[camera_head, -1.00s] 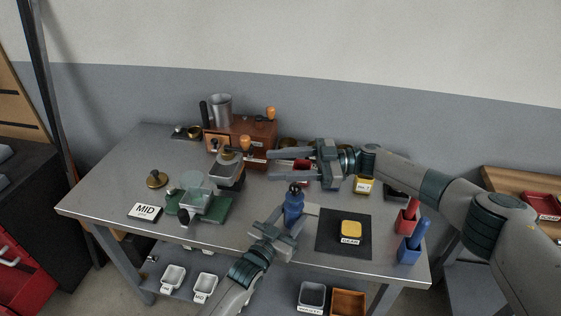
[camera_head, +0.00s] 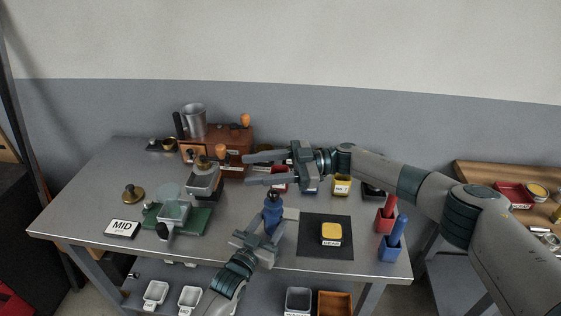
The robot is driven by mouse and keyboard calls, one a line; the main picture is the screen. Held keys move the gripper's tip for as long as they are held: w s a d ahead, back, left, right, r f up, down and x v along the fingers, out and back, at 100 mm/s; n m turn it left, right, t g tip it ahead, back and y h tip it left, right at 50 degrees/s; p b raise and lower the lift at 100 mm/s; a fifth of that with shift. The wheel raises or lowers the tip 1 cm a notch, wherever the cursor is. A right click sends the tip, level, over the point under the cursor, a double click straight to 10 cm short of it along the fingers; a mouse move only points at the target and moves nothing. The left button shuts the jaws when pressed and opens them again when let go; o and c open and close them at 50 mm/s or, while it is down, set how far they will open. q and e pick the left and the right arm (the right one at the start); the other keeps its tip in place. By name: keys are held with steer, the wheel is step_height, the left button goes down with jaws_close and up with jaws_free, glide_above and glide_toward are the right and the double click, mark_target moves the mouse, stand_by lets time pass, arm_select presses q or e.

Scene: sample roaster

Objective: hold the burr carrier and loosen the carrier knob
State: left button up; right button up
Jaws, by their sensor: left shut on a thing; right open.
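A blue upright cylinder (camera_head: 273,215) with a dark knob (camera_head: 273,195) on top stands near the middle of the table; it looks like the burr carrier. My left gripper (camera_head: 269,226) is shut on its lower part from the front. The fingers partly hide its base. My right gripper (camera_head: 247,169) is open and empty, with its fingers pointing left, behind and above the knob. It is apart from the knob.
A dark mat (camera_head: 311,245) with a yellow-topped block (camera_head: 331,233) lies to the right. Red (camera_head: 386,219) and blue (camera_head: 390,247) holders stand at the right edge. A scale on a green base (camera_head: 190,223) is left. A wooden box machine (camera_head: 235,141) stands behind.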

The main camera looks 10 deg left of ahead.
arm_select(q)
steer(key=shift+a+f, duration=0.1)
steer(key=o, duration=1.3)
steer(key=shift+o, duration=0.2)
steer(key=v, duration=1.2)
